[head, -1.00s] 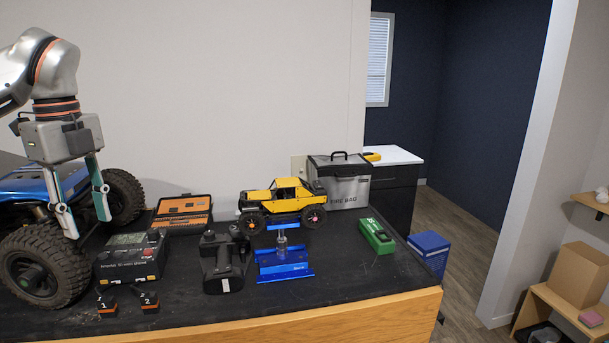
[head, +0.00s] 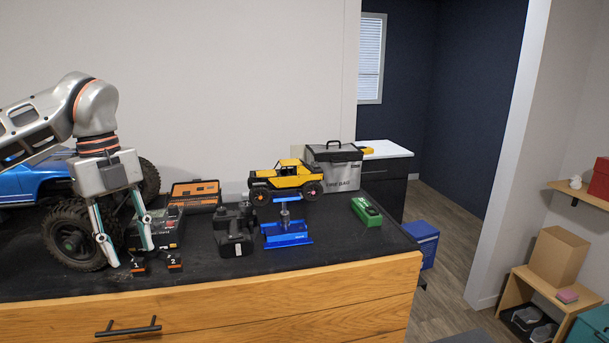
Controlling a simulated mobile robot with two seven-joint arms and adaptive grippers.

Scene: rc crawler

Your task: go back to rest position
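My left gripper (head: 128,256) hangs in from the left, pointing down in front of the blue crawler's wheel. Its two fingers are spread apart with nothing held between them. The blue crawler (head: 30,182) stands at the left end of the bench, partly hidden by my arm. A black charger (head: 166,230) sits just behind the right finger. Two black-and-orange pieces marked 1 (head: 138,267) and 2 (head: 174,262) lie close to the fingertips. I cannot tell whether the fingers touch anything. My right gripper is not in view.
The black bench top (head: 340,250) also holds an orange tool case (head: 196,194), a black device (head: 234,230), a blue stand (head: 287,233), a yellow crawler (head: 286,180), a grey bag (head: 334,172) and a green box (head: 366,211). Wooden drawers (head: 250,310) front it.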

